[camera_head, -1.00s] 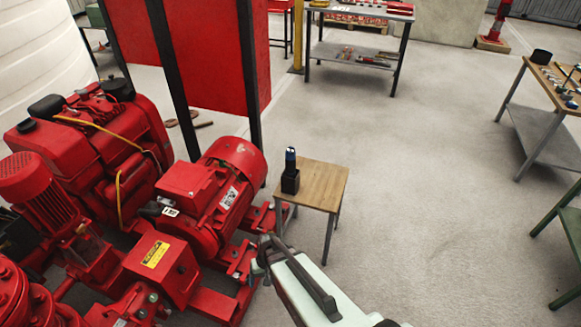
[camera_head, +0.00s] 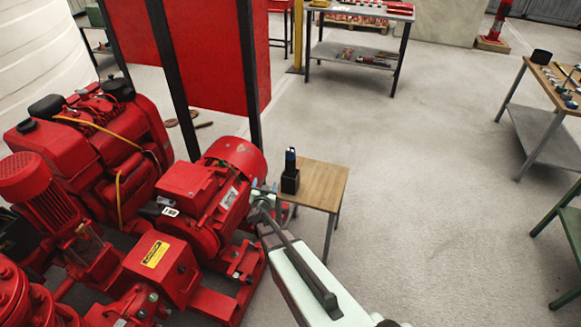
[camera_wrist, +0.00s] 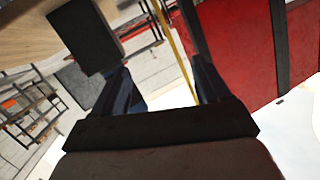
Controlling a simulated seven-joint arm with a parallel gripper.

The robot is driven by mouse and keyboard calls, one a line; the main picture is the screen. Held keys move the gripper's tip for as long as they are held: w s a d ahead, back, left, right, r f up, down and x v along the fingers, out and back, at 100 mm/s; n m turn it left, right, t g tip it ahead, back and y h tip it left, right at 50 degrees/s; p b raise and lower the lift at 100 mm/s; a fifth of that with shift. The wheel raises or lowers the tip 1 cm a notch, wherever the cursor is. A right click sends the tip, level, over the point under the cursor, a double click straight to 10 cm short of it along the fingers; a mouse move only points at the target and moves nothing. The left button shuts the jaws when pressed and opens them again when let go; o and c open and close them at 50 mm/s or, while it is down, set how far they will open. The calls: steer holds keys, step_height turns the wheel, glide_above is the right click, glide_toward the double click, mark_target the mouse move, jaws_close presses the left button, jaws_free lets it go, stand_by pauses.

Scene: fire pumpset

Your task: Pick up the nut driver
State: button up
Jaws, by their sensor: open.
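The nut driver (camera_head: 290,157) stands upright in a black holder (camera_head: 290,182) on a small wooden-topped table (camera_head: 325,187). Only its dark handle with a bluish tip shows above the holder. My gripper (camera_head: 266,190) is just left of the holder in the head view, by the table's left edge, and apart from it. In the wrist view my gripper (camera_wrist: 165,84) is open with nothing between its fingers. The black block at the upper left there looks like the holder (camera_wrist: 87,36), outside the fingers. The nut driver cannot be made out in that view.
A red motor and pump set (camera_head: 190,200) stands close to the left of my gripper. A red panel (camera_head: 205,50) on dark posts rises behind. A grey workbench (camera_head: 355,50) is farther back, and another bench (camera_head: 550,85) is at right. The floor right of the small table is clear.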

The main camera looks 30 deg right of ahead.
mark_target(292, 157)
steer(key=s+d+r+m+g+h, duration=0.1)
steer(key=s+d+r+h, duration=0.25)
steer(key=d+h, duration=0.2)
steer(key=x, duration=0.9)
steer(key=r+x, duration=0.1)
steer(key=x, duration=0.4)
steer(key=shift+s, duration=0.1)
steer(key=c, duration=1.1)
steer(key=shift+c, duration=0.2)
